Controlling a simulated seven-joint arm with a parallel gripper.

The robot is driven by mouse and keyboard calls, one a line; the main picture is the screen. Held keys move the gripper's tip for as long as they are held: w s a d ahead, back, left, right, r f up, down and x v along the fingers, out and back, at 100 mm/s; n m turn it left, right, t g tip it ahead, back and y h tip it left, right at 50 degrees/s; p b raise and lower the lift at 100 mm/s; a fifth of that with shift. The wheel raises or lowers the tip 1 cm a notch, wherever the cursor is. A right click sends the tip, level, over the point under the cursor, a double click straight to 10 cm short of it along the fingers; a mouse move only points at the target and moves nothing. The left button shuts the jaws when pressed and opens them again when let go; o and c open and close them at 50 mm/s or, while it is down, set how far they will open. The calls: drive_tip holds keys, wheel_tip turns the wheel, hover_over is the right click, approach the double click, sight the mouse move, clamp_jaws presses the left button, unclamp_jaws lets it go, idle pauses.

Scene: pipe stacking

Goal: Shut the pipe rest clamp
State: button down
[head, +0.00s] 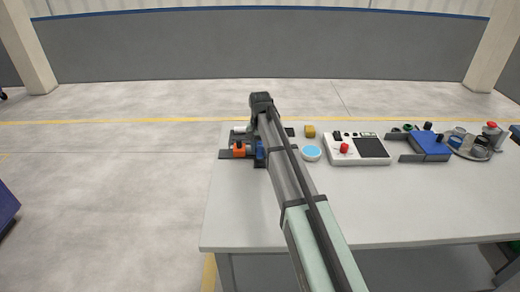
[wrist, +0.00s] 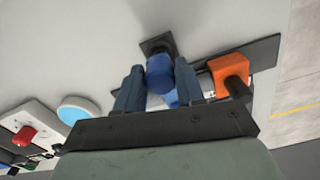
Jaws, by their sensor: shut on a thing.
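The pipe rest is at the left end of the table, partly hidden by my arm in the head view. Its dark base plate (wrist: 262,53) and orange block (head: 240,151) show there, and the orange block also shows in the wrist view (wrist: 228,70), with a dark knob on it. My gripper (wrist: 159,68) has a blue finger on each side of a blue cylindrical part (wrist: 160,76) and is shut on it. This part stands beside the orange block, near a dark square piece (wrist: 155,45). Whether it is the clamp's handle, and the clamp's state, I cannot tell.
Further right are a blue fixture (head: 431,146) and a round tray (head: 474,151). The table's front is clear.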

sight(260, 148)
drive_tip(key=c, duration=0.8)
unclamp_jaws()
drive_tip(key=shift+w, duration=0.1)
wheel_tip(260, 148, up, 14)
drive_tip(key=shift+f, duration=0.1)
